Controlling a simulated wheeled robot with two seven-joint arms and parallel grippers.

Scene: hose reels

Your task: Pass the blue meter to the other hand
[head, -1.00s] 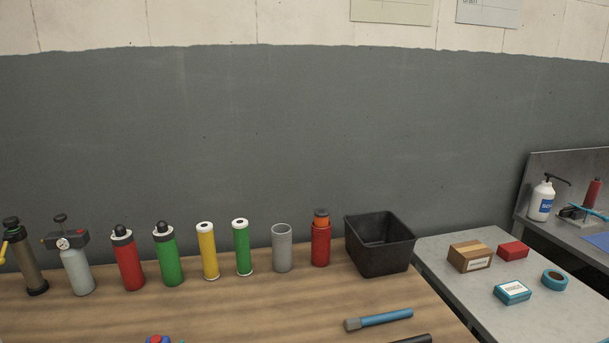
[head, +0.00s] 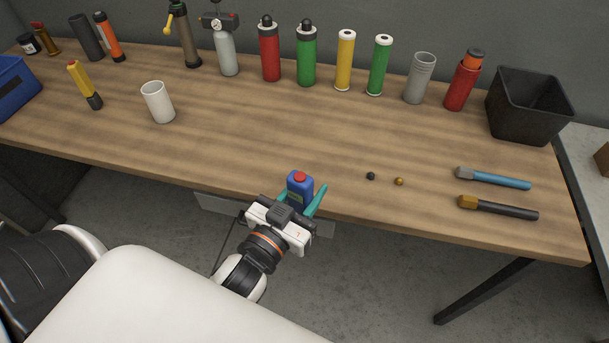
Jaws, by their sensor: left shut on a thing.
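The blue meter (head: 299,189) is a small blue box with a red round part on top. My left gripper (head: 304,197) is shut on it, with teal fingers on either side of it. The gripper holds it at the front edge of the wooden table; I cannot tell whether the meter touches the table. My right gripper is not in view.
A wooden table (head: 260,130) has a clear middle. Bottles and cylinders line its back, with a black bin (head: 524,105) at the right. A white cup (head: 158,102) stands at left. Two hammer-like tools (head: 495,180) and two small balls (head: 371,176) lie at right.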

